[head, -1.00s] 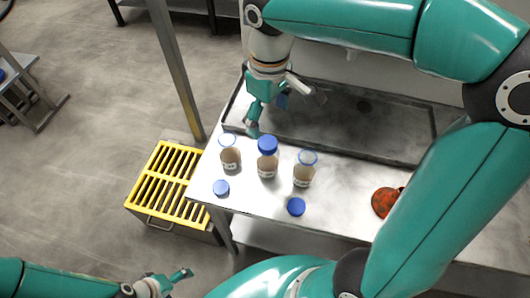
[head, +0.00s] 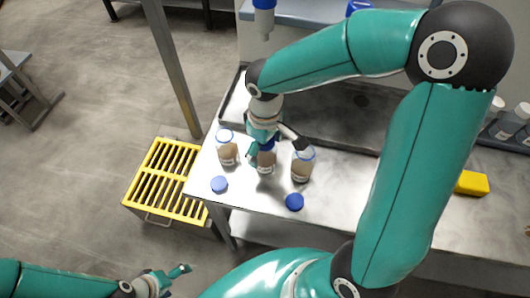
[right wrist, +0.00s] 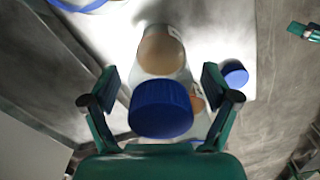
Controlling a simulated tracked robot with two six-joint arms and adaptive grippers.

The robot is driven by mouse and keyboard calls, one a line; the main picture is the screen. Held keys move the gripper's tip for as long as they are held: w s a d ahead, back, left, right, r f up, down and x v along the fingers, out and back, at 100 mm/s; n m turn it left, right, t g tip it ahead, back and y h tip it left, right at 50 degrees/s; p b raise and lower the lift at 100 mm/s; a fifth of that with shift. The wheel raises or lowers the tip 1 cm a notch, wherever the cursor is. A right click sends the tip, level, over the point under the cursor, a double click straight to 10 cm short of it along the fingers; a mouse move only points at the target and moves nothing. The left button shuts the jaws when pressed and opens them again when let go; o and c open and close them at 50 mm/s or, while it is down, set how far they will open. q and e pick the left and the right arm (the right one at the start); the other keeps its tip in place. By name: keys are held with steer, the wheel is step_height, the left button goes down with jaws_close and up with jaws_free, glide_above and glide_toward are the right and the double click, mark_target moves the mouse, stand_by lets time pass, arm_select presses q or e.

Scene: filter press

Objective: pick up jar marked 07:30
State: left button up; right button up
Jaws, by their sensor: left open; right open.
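Three jars of brownish contents stand upright on the steel table (head: 250,196). The middle jar (head: 266,165) has a blue lid; the left jar (head: 228,154) and right jar (head: 302,168) are open with blue rims. Their labels are too small to read, so I cannot tell which is marked 07:30. My right gripper (head: 277,150) is open at the middle jar's top. In the right wrist view its fingers stand on either side of the blue lid (right wrist: 161,108), not closed on it. My left gripper (head: 178,277) is open and empty at the lower left, away from the table.
Two loose blue lids (head: 219,184) (head: 294,202) lie in front of the jars. A shallow steel tray (head: 345,135) lies behind. A yellow grate (head: 165,180) stands left of the table. A yellow block (head: 472,183) and a rack of bottles (head: 508,130) are at right.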

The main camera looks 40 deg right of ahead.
steer(key=shift+f, duration=0.35)
steer(key=c, duration=1.3)
steer(key=shift+r, duration=0.1)
steer(key=shift+c, duration=0.2)
